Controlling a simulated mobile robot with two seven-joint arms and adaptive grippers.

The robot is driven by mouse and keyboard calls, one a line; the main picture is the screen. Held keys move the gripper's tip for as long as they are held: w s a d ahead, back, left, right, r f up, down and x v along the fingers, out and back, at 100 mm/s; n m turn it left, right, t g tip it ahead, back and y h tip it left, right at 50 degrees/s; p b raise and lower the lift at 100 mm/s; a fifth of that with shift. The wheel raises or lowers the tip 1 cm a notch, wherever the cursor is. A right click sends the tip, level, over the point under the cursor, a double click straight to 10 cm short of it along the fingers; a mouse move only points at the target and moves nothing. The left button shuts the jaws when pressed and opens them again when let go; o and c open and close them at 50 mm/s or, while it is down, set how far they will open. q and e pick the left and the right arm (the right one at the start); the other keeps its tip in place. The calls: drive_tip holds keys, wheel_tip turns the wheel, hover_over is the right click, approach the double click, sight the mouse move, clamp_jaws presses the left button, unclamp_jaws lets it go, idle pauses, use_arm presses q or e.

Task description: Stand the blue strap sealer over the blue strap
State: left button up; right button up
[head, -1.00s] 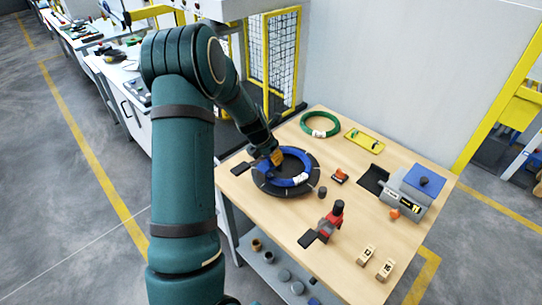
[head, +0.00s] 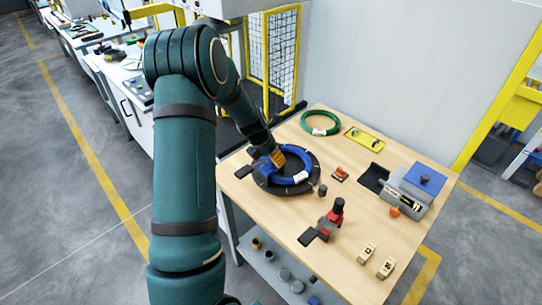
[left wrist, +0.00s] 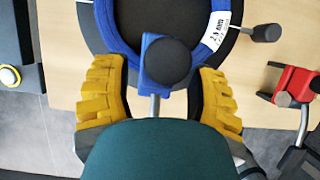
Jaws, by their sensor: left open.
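The blue strap sealer (left wrist: 149,72), with a round black knob on top, stands at the near rim of the blue coil in the left wrist view. In the head view it shows in part as blue (head: 262,164) beside my gripper. My left gripper (left wrist: 160,92) is open, with its yellow fingers on either side of the sealer and gaps between. In the head view it is over the left side of the coil (head: 278,157). The blue coil (head: 294,179) lies on a round black stand (head: 272,189). I cannot make out the strap under the sealer. My right gripper is not in view.
A red tool (head: 333,214) stands near the front by a black pad (head: 308,237). A green coil (head: 320,123), a yellow tool (head: 365,138) and a grey device with a blue top (head: 415,188) are farther back or right. Numbered blocks (head: 368,253) lie at the front right.

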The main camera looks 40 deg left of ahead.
use_arm(q)
drive_tip(key=p+v, duration=0.3)
drive_tip(key=v, duration=1)
drive_tip(key=shift+w+r, duration=0.15)
drive_tip(key=shift+w, duration=0.1)
